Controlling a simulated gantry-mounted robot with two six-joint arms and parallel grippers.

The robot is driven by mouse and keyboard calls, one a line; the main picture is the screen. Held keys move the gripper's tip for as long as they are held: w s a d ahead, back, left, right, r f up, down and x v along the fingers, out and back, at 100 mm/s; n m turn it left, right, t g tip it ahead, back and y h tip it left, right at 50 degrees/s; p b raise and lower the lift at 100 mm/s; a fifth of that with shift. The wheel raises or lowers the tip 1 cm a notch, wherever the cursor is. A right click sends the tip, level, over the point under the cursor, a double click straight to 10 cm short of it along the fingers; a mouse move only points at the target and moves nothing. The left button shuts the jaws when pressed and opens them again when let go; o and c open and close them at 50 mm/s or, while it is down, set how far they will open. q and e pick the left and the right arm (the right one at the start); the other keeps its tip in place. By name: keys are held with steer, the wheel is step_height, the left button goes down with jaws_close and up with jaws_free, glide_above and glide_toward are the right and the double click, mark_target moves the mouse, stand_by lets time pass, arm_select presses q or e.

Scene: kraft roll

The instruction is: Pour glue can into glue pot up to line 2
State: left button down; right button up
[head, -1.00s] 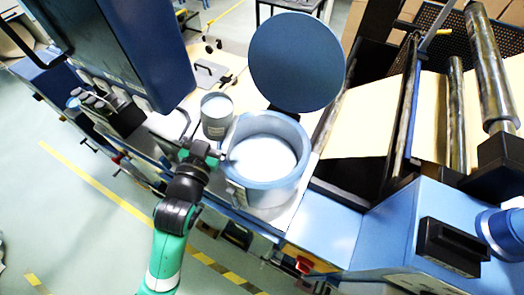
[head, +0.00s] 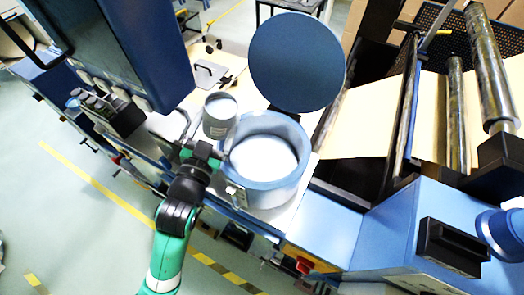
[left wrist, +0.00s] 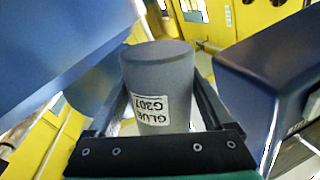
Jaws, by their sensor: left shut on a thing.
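The glue can (head: 217,128) is a grey cylinder with a light top, just left of the pot in the head view. My left gripper (head: 214,148) is shut on it. The left wrist view shows the can (left wrist: 158,75) between the two fingers (left wrist: 163,112), with its "GLUE G207" label upside down. The can looks close to upright; whether it touches the bench cannot be told. The glue pot (head: 285,190) is a wide blue-grey vessel with an open mouth and a pale white interior. No level line is readable inside it. My right gripper is out of view.
A round dark blue disc (head: 297,60) stands up behind the pot. A big blue cabinet (head: 115,50) rises to the left of the can. A blue machine with rollers (head: 490,70) and kraft paper (head: 365,115) is at the right. A clipboard-like plate (head: 210,75) lies behind the can.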

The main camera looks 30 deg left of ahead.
arm_select(q)
steer(key=shift+d+r+m+t, duration=0.3)
steer(key=shift+d+r+m, duration=0.3)
steer(key=shift+m, duration=0.5)
stand_by(0.5)
steer(key=shift+d+f+m+h+b, duration=0.35)
steer(key=shift+d+m+b, duration=0.1)
steer(key=shift+m, duration=0.45)
stand_by(0.4)
steer(key=shift+r+m+t+p, duration=0.3)
steer(key=shift+r+m+p, duration=0.2)
steer(key=shift+m, duration=0.5)
stand_by(0.3)
steer(key=shift+f+m+h, duration=0.2)
steer(key=shift+m+h, duration=0.05)
steer(key=shift+m, duration=0.75)
stand_by(0.5)
steer(key=shift+r+m+t+h+p, duration=0.3)
steer(key=shift+r+m, duration=0.2)
steer(key=shift+m, duration=0.5)
stand_by(0.4)
steer(key=shift+f+m, duration=0.15)
steer(key=shift+m, duration=0.55)
